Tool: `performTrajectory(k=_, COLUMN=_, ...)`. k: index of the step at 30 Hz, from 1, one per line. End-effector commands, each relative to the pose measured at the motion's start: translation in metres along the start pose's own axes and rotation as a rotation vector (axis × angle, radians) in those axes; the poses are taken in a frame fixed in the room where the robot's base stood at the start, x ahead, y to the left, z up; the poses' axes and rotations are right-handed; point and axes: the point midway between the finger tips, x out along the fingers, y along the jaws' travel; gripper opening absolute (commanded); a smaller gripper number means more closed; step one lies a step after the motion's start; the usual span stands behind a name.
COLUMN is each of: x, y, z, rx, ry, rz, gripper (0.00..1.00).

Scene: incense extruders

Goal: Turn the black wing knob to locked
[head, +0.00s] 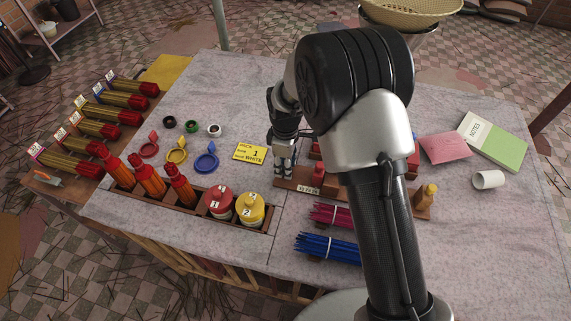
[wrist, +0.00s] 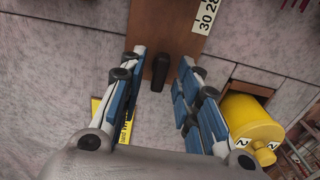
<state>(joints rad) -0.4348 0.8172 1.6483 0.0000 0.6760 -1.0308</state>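The black wing knob (wrist: 160,72) shows in the wrist view as a small dark upright piece at the end of a brown wooden board (wrist: 172,25). My gripper (wrist: 162,57) is open, with one blue-padded finger on each side of the knob and a visible gap on both sides. In the head view my gripper (head: 283,172) points down at the left end of the wooden board (head: 300,187). The knob is hidden there behind the fingers. I cannot tell from these views which setting the knob is at.
A rack (head: 167,202) with orange-red bottles and a red and a yellow jar (head: 250,209) stands left of my gripper. A yellow card (head: 249,153) and colored rings lie nearby. Magenta and blue stick bundles (head: 328,248) lie in front. My arm hides part of the board.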

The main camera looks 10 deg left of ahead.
Motion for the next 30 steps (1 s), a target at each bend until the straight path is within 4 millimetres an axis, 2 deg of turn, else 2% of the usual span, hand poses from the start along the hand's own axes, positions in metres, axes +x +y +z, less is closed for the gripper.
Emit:
performTrajectory(k=2, x=-0.0002, y=0.0000, z=0.0000, rx=0.000, ry=0.000, rz=0.000, gripper=0.23)
performTrajectory(k=12, x=-0.0003, y=0.0000, z=0.0000, rx=0.000, ry=0.000, rz=0.000, gripper=0.00)
performTrajectory(k=23, x=-0.0004, y=0.0000, z=0.0000, rx=0.008, ry=0.000, rz=0.000, gripper=0.00)
performTrajectory(k=30, x=-0.0007, y=0.0000, z=0.0000, rx=0.088, ry=0.000, rz=0.000, gripper=0.00)
